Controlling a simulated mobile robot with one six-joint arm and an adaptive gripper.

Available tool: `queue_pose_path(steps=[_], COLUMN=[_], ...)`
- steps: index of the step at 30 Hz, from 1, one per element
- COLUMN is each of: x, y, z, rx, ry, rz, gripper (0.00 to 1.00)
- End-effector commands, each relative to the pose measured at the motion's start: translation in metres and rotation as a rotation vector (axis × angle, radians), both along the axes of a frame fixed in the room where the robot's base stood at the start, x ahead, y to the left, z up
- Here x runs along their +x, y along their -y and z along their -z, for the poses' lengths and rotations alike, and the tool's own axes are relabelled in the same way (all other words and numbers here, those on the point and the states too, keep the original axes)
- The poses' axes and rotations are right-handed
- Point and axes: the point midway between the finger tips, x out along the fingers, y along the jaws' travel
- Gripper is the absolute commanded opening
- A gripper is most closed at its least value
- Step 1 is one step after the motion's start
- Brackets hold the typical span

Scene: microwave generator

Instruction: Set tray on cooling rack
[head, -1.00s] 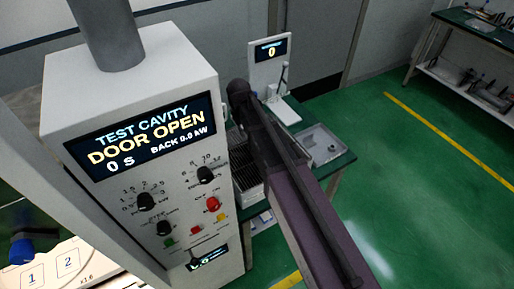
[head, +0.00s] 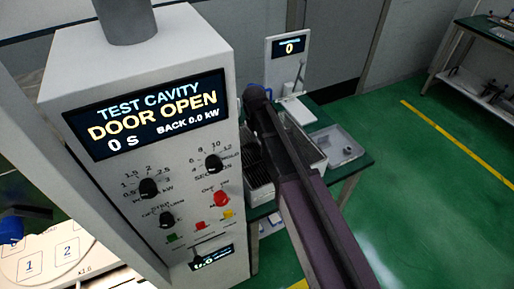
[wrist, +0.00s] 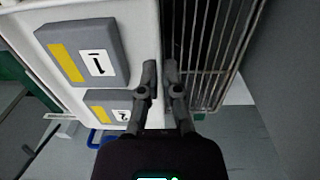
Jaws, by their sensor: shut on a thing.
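The white tray (wrist: 142,30) fills the left of the wrist view. It carries grey blocks with yellow stripes, marked 1 (wrist: 88,55) and 2 (wrist: 112,108). My gripper (wrist: 161,68) is shut on the tray's edge. The cooling rack (wrist: 207,45), with dark wire bars, lies just right of my fingers and the tray edge. Whether the tray touches it is not clear. In the head view the dark-barred rack (head: 256,165) stands between the cabinet and my arm.
The test cavity cabinet (head: 140,200) stands close on the left, its display reading DOOR OPEN. A white stand with a display (head: 288,62) is behind my arm. A grey bin (head: 340,145) sits right on the green bench (head: 362,165). Green floor is clear at right.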

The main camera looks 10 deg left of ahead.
Motion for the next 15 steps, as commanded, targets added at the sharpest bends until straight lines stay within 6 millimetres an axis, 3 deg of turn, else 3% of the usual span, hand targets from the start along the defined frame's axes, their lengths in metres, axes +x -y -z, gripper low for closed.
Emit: queue_pose_path(steps=[15], x=[0.0003], y=[0.0004], z=[0.0054], rx=[-0.001], ry=[0.001], rz=[0.001], gripper=[0.0])
